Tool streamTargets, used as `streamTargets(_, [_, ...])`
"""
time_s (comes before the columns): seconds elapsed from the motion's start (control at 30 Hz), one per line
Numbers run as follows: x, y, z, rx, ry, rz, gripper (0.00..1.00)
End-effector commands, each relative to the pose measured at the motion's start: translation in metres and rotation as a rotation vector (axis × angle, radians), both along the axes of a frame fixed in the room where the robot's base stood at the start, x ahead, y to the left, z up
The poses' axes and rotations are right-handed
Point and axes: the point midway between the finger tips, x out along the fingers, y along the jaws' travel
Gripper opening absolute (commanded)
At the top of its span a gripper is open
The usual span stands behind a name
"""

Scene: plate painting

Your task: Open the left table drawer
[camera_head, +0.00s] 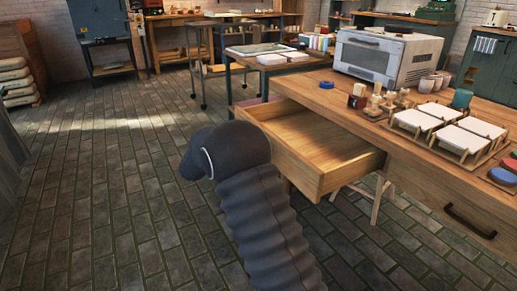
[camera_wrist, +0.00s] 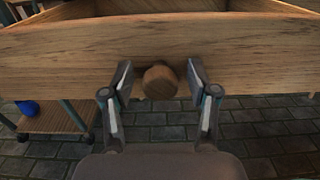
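The left table drawer (camera_head: 318,160) is pulled well out of the wooden table (camera_head: 425,165), and its bare interior shows no contents. Its front panel (camera_wrist: 60,55) spans the wrist view, with a round wooden knob (camera_wrist: 160,82) at its lower middle. My gripper (camera_wrist: 159,80) is open, one finger on each side of the knob. Small gaps seem to show between the fingers and the knob. In the head view my dark arm hides the gripper, the knob and part of the drawer front.
A second drawer with a dark handle (camera_head: 470,220) is shut at the right. A white oven (camera_head: 386,58), cups and white plates on racks (camera_head: 415,120) stand on the table. A wheeled cart (camera_head: 262,68) stands behind. The brick floor at the left is clear.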

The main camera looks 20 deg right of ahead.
Motion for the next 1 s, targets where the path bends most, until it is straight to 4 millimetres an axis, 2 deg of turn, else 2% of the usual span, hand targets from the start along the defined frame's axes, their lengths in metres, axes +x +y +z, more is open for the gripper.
streamTargets(0.27, [-0.001,0.007,0.0,0.0,0.0,0.002,0.59])
streamTargets(0.37, [-0.003,0.019,0.0,0.0,0.0,0.004,0.59])
streamTargets(0.73, [-0.02,0.089,0.0,0.0,0.0,0.004,0.59])
streamTargets(0.9, [-0.025,0.109,0.0,0.0,0.001,0.002,0.59])
streamTargets(1.0, [-0.026,0.114,-0.001,0.0,0.001,0.0,0.59])
